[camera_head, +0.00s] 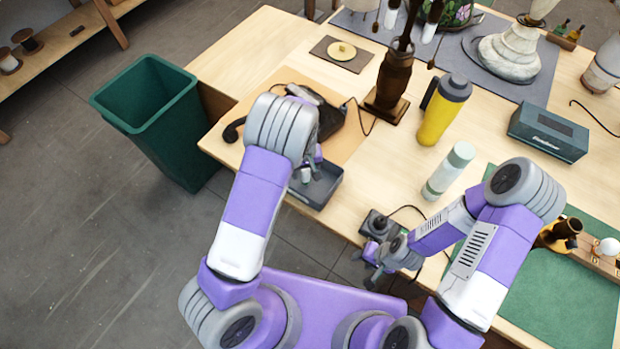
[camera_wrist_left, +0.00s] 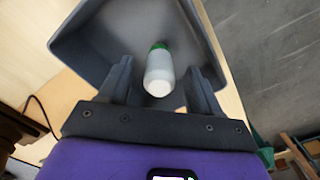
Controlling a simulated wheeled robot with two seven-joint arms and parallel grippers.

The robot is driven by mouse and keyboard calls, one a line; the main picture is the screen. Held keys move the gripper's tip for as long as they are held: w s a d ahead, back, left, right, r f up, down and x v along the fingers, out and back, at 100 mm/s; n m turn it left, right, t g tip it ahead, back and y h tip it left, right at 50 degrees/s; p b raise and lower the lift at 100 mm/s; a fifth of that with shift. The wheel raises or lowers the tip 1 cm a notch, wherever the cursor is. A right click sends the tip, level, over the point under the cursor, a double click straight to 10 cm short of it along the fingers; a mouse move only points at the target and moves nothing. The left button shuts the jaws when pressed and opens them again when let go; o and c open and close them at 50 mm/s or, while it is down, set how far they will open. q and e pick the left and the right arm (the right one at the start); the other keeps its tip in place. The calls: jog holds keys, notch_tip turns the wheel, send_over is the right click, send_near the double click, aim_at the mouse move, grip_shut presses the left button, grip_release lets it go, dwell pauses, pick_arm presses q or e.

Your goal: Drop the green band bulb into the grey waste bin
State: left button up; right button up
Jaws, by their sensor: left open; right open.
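A white bulb with a green band (camera_wrist_left: 159,72) shows in the left wrist view, between the open fingers of my left gripper (camera_wrist_left: 159,67) with gaps on both sides. Behind it is a small open grey bin (camera_wrist_left: 92,42), which in the head view stands as a shallow grey tray (camera_head: 326,193) at the table's front edge. I cannot tell whether the bulb rests on its floor. In the head view my left gripper (camera_head: 308,172) is over this container, partly hidden by my arm. My right gripper (camera_head: 373,262) is open near the table's front edge, by a small dark device.
A tall dark green bin (camera_head: 150,95) stands on the floor left of the table. A yellow bottle (camera_head: 443,112), a pale green-topped bottle (camera_head: 448,172), a brown lamp stem (camera_head: 393,80) and a dark teal box (camera_head: 547,134) stand on the table. A green mat (camera_head: 560,300) lies at right.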

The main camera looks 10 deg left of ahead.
pick_arm(q)
notch_tip(320, 180, up, 8)
jog(key=shift+f, duration=0.25)
pick_arm(e)
jog(key=shift+r, duration=0.1)
dwell(0.4)
